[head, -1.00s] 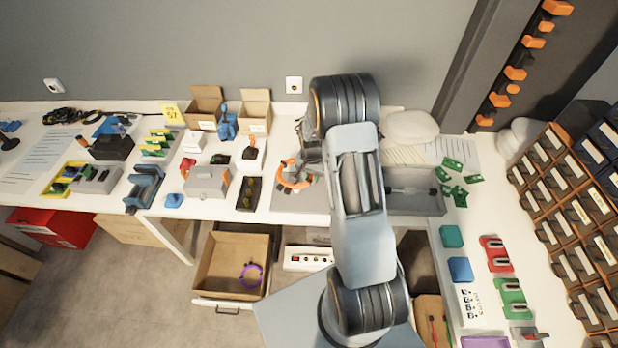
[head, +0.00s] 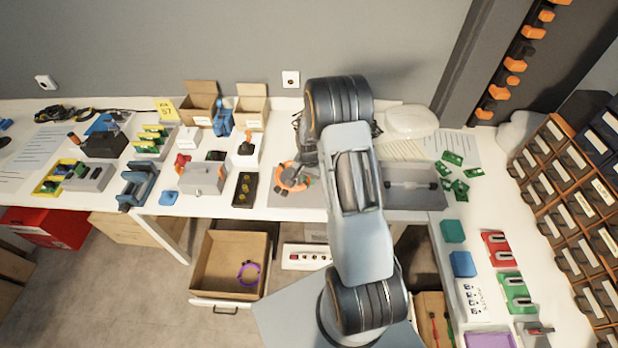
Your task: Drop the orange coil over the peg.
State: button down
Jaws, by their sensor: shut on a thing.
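The orange coil (head: 291,178) shows as a ring at the front left of my arm, over a grey mat (head: 290,202) on the bench. My gripper (head: 306,172) is mostly hidden behind my own arm; its dark parts reach down to the coil's right side, and it is shut on the coil. The coil looks roughly flat and close to the mat. I cannot tell whether it touches the mat. I cannot make out the peg; it may be inside the coil or behind my arm.
A grey case (head: 203,177) and a black tray with yellow pieces (head: 244,190) stand left of the coil. A grey tray (head: 412,197) lies right of my arm. A carton (head: 218,275) with a purple ring (head: 249,273) sits below the bench edge.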

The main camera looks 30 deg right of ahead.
aim_at(309, 191)
jog(key=shift+f+b, duration=0.3)
dwell(0.4)
jog(key=shift+f+b, duration=2)
jog(key=shift+f, duration=0.4)
jog(key=c, duration=0.8)
grip_release()
jog(key=shift+c, duration=0.2)
jog(key=shift+r, duration=0.15)
notch_tip(309, 191, up, 14)
jog(key=shift+f+b, duration=0.15)
jog(key=shift+b, duration=0.25)
